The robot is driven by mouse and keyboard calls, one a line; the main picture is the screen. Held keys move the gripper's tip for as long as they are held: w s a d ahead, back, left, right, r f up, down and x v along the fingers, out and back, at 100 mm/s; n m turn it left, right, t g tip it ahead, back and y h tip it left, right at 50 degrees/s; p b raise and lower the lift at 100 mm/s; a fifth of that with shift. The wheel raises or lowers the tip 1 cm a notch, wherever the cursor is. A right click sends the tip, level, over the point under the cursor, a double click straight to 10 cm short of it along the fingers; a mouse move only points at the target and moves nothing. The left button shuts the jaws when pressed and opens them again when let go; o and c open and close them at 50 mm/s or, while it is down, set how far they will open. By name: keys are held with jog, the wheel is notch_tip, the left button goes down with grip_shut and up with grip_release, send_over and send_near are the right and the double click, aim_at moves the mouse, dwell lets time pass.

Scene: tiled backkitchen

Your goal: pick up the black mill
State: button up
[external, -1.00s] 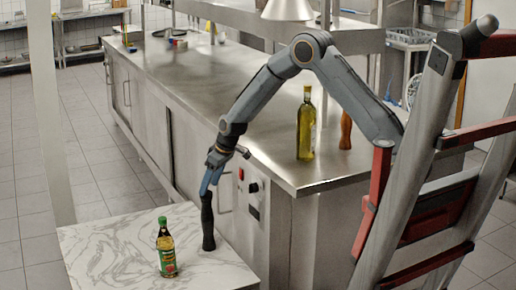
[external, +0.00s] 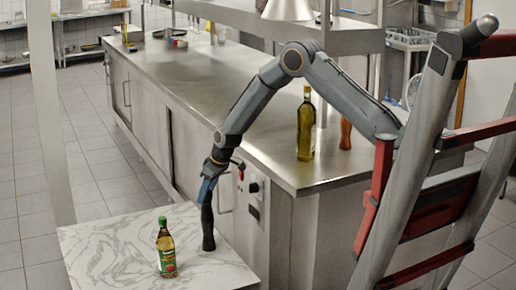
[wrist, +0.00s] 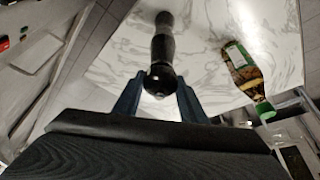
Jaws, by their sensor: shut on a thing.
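The black mill (external: 208,230) stands upright on a white marble-patterned table (external: 110,250), close to its right edge. My gripper (external: 206,192) reaches down from above onto the mill's top. In the wrist view my blue fingers (wrist: 158,100) are on either side of the mill's rounded head and shut on it. The mill's body (wrist: 162,42) runs away from the camera towards the marble top. Its base appears to rest on the table.
A bottle (external: 166,250) with a green cap and a label stands left of the mill on the marble table. A steel counter (external: 240,110) is behind and to the right, with a tall oil bottle (external: 306,130) and a brown mill (external: 345,131). Control knobs (external: 253,188) are near my gripper.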

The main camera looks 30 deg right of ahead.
grip_shut()
